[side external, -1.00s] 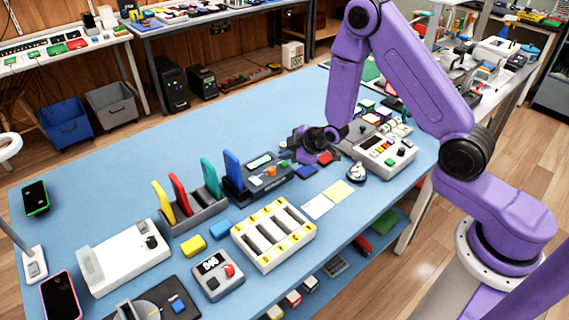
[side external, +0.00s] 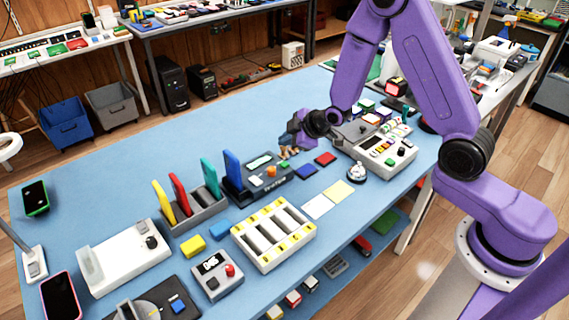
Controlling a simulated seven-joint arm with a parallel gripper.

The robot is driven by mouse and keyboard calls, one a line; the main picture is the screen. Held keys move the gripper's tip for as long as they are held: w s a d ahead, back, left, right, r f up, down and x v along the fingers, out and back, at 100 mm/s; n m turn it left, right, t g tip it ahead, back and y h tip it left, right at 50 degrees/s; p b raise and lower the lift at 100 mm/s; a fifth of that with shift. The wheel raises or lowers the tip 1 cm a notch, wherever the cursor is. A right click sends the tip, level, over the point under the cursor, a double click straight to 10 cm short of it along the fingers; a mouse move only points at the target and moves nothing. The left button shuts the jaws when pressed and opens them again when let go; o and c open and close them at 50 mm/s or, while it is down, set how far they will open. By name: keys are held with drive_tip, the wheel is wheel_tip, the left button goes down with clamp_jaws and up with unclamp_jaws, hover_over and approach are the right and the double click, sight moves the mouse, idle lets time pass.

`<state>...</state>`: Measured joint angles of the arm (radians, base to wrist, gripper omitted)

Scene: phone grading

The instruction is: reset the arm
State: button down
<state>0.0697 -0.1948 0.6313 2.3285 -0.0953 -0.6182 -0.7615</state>
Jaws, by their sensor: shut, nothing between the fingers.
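My gripper (side external: 291,147) is in the side external view, just above the blue table, behind the dark tester box and left of the grey device with buttons. It is shut, and nothing shows between its fingers. My purple arm reaches in from the right and bends down to it. The fingertips are small in this view.
The grey button device (side external: 384,150) and a small bell (side external: 357,171) are to the right. The blue table (side external: 150,155) is clear at back left.

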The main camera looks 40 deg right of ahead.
idle(0.4)
drive_tip(key=s+a+r+g, duration=0.3)
drive_tip(key=s+r, duration=0.1)
drive_tip(key=s, duration=0.4)
drive_tip(key=s+a+r+g, duration=0.2)
drive_tip(key=s+a+r, duration=0.15)
drive_tip(key=s, duration=0.55)
drive_tip(key=s+d+r+g, duration=0.2)
drive_tip(key=s+d, duration=0.1)
drive_tip(key=s, duration=0.7)
drive_tip(key=s+d+r+n+g+h, duration=0.1)
drive_tip(key=s+d+r, duration=0.2)
drive_tip(key=s, duration=0.7)
drive_tip(key=shift+s+d+r+g+h, duration=0.25)
drive_tip(key=shift+s+g+h, duration=0.05)
drive_tip(key=shift+g, duration=0.1)
